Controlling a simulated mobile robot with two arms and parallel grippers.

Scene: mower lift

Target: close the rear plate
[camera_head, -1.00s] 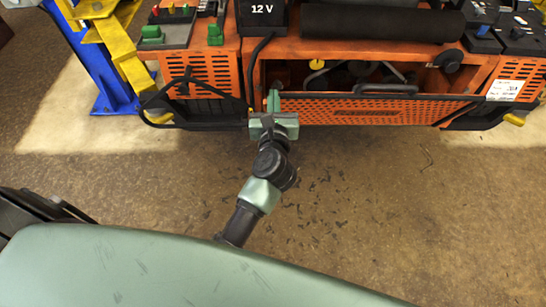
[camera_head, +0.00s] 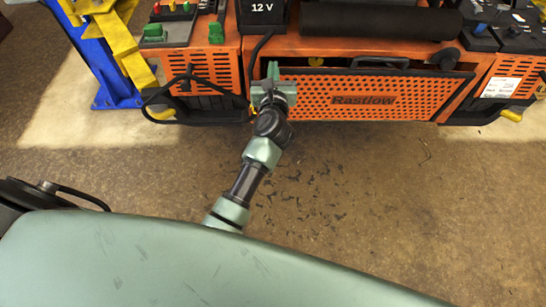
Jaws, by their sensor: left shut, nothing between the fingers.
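The rear plate (camera_head: 365,97) is an orange perforated panel marked "Rastlow" on the back of the orange mower. It stands nearly upright across the opening, with a black upper edge and a dark handle (camera_head: 380,63) behind that edge. A narrow gap shows above its top edge. My left gripper (camera_head: 272,72) is shut and empty at the plate's left end, its fingertips near the upper left corner; I cannot tell whether they touch it. My right gripper is not in view.
A black "12 V" box (camera_head: 262,14) and a dark roller (camera_head: 367,20) sit on top of the mower. A blue and yellow lift post (camera_head: 108,60) stands at the left.

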